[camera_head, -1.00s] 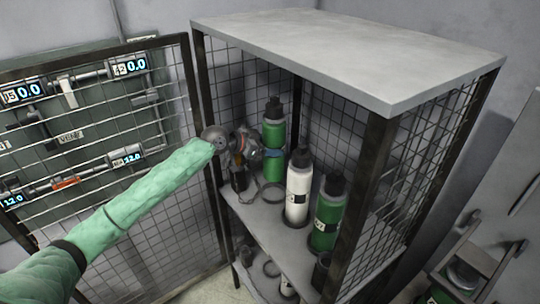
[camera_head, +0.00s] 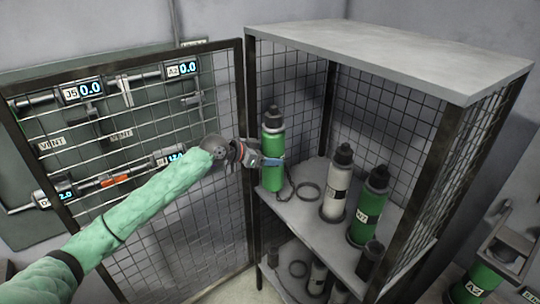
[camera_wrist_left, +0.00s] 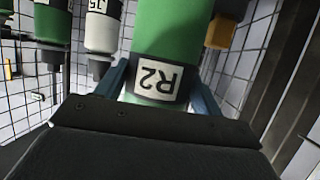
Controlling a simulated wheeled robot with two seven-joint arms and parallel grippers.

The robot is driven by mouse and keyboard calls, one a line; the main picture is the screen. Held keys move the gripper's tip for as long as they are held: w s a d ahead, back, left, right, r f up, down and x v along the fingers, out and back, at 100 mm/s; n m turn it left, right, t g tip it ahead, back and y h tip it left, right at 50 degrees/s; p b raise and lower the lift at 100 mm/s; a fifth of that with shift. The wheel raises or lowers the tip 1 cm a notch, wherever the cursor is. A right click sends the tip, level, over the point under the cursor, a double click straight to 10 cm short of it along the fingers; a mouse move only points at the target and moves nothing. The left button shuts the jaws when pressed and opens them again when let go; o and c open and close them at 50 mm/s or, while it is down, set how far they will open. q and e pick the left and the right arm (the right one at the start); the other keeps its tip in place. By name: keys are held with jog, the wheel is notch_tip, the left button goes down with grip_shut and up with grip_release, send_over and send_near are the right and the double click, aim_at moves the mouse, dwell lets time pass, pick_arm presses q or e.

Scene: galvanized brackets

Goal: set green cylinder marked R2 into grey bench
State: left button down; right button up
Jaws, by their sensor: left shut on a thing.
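The green cylinder marked R2 (camera_head: 273,145) has a dark cap and stands upright at the left of the open cage. My left gripper (camera_head: 270,161) is shut on it, with blue fingers around its body. In the left wrist view the cylinder (camera_wrist_left: 168,28) fills the middle, between the two fingers, and its R2 label reads upside down. Whether its base touches the shelf, I cannot tell. My right gripper is not in view. I cannot pick out a grey bench for certain.
An open mesh door (camera_head: 215,225) stands at left, before a gauge panel. A green cylinder (camera_head: 472,287) sits in a frame at lower right.

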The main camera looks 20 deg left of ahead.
pick_arm(q)
jog(key=s+d+f+n+t+y, duration=0.2)
jog(key=s+f+n+y, duration=0.2)
jog(key=s+f, duration=0.5)
jog(key=s+d+f+n+t+y, duration=0.2)
jog(key=s+f+n+y, duration=0.3)
jog(key=s+f, duration=0.4)
jog(key=shift+s+f+y, duration=0.4)
jog(key=shift+s+y, duration=0.1)
jog(key=shift+s, duration=0.7)
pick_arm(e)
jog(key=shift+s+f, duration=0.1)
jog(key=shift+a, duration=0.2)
